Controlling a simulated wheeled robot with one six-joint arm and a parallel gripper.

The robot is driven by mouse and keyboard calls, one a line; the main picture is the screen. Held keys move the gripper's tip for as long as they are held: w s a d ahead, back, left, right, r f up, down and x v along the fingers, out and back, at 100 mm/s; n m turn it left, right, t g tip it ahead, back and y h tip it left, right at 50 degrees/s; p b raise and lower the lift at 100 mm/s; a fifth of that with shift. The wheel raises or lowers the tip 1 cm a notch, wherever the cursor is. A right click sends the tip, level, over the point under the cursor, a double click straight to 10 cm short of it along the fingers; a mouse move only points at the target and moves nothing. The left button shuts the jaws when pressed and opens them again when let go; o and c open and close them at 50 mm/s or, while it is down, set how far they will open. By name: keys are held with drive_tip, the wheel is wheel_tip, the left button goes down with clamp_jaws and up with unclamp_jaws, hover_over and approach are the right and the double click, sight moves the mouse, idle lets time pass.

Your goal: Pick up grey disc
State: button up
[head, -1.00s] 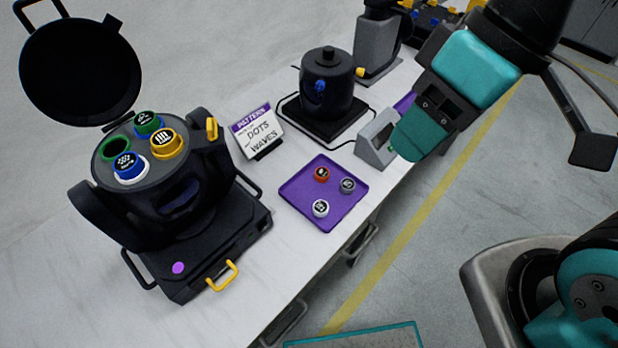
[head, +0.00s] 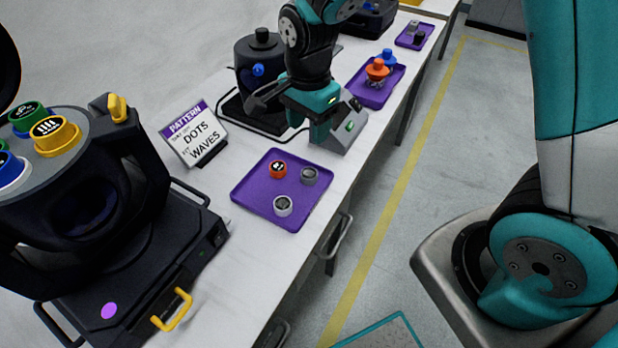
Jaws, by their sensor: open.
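The grey disc (head: 310,176) lies on the purple tray (head: 254,190), on its right side. My gripper (head: 320,138), with teal fingers, hangs behind and slightly right of the tray, apart from the grey disc. It looks empty, and its fingers are seen edge-on and overlap the small grey box behind them.
A black lamp housing (head: 90,205) with coloured discs stands at left. A "DOTS WAVES" sign (head: 195,135) stands behind the tray. A black pot (head: 262,65), a grey box with a green light (head: 349,126) and another purple tray (head: 375,97) with coloured knobs are farther back.

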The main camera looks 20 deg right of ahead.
sight(309, 173)
wheel_tip(309, 173, down, 14)
drive_tip(key=shift+r+p, duration=0.25)
drive_tip(key=shift+p, duration=0.15)
drive_tip(key=shift+c, duration=0.2)
drive_tip(key=c, duration=0.6)
